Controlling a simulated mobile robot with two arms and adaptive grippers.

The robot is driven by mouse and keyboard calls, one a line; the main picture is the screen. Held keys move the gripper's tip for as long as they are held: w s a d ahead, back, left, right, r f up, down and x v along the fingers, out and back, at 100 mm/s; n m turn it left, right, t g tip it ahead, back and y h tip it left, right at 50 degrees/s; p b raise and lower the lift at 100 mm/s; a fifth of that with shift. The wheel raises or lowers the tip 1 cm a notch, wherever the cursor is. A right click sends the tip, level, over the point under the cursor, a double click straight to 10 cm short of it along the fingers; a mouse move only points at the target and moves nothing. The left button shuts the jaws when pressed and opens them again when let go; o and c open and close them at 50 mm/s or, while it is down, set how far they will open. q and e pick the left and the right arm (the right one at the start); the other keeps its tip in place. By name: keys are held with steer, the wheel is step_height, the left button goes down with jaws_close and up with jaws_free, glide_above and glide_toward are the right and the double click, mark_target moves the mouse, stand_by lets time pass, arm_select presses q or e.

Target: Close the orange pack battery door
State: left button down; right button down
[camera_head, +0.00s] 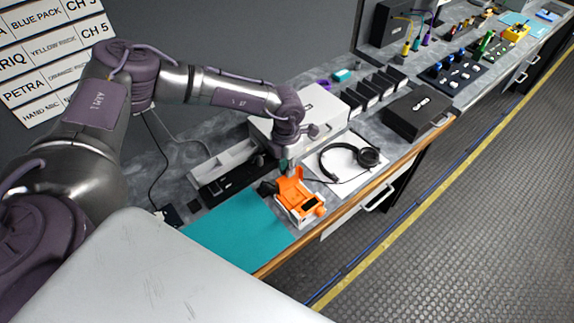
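The orange pack (292,190) lies on the counter at the right edge of the teal mat (240,228), near the counter's front edge. A dark recess shows in its near right part, with white parts along its lower side. I cannot make out clearly how its battery door stands. My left gripper (279,171) points down from above, right at the far end of the pack. Its fingers are small and partly hidden by the wrist, so I cannot tell whether they touch the pack or are open or shut. My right gripper is not in view.
A black headset (366,157) lies on a white sheet right of the pack. A white box (325,112) stands behind, with a black case (419,112) farther right. A black slotted tray (232,184) lies left of the gripper. The teal mat is clear.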

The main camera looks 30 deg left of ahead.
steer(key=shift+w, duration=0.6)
